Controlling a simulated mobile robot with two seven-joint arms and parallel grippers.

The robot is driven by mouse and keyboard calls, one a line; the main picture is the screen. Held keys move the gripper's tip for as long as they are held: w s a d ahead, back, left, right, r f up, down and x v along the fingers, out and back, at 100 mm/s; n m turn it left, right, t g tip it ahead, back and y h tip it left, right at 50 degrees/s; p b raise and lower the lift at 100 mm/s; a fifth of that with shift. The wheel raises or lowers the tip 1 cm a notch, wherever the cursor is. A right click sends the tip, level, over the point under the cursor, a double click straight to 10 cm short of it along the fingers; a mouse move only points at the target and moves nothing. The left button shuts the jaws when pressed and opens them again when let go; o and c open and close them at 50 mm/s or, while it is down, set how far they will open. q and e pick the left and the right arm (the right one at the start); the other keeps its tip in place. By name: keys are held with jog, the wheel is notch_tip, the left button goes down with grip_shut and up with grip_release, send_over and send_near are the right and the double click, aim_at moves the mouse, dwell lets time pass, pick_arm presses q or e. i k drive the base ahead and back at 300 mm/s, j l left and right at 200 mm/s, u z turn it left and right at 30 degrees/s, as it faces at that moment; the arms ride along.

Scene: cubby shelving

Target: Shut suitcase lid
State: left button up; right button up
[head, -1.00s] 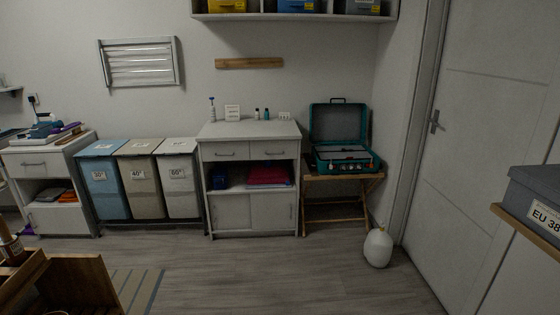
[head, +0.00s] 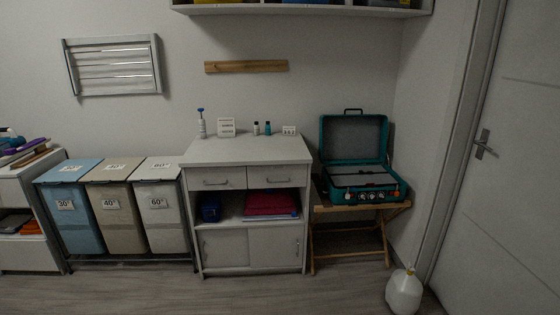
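A teal suitcase (head: 364,193) stands on a wooden folding stand (head: 352,213) at the right of the head view. Its lid (head: 354,140) is open and upright, with a grey inner face and a dark handle on top. The base has a grey inside and several knobs on its front. Neither of my grippers is in view.
A white cabinet (head: 248,150) stands left of the suitcase, with small bottles on top. Left of it are laundry bins (head: 158,208). A white jug (head: 404,292) stands on the floor before the stand, near the door (head: 510,190).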

aim_at(362, 138)
jog(key=i+z, duration=0.15)
jog(key=i, duration=0.5)
jog(key=i+j+z, duration=0.1)
jog(key=i, duration=0.5)
jog(key=i+j+z, duration=0.3)
jog(key=i, duration=0.15)
jog(key=i+j+z, duration=0.35)
jog(key=i+j+u, duration=0.15)
jog(key=i, duration=0.2)
jog(key=i+u, duration=0.1)
jog(key=u, duration=1.15)
jog(key=i+l, duration=0.15)
jog(key=l, duration=0.25)
jog(key=i+l+u, duration=0.1)
jog(key=l, duration=0.35)
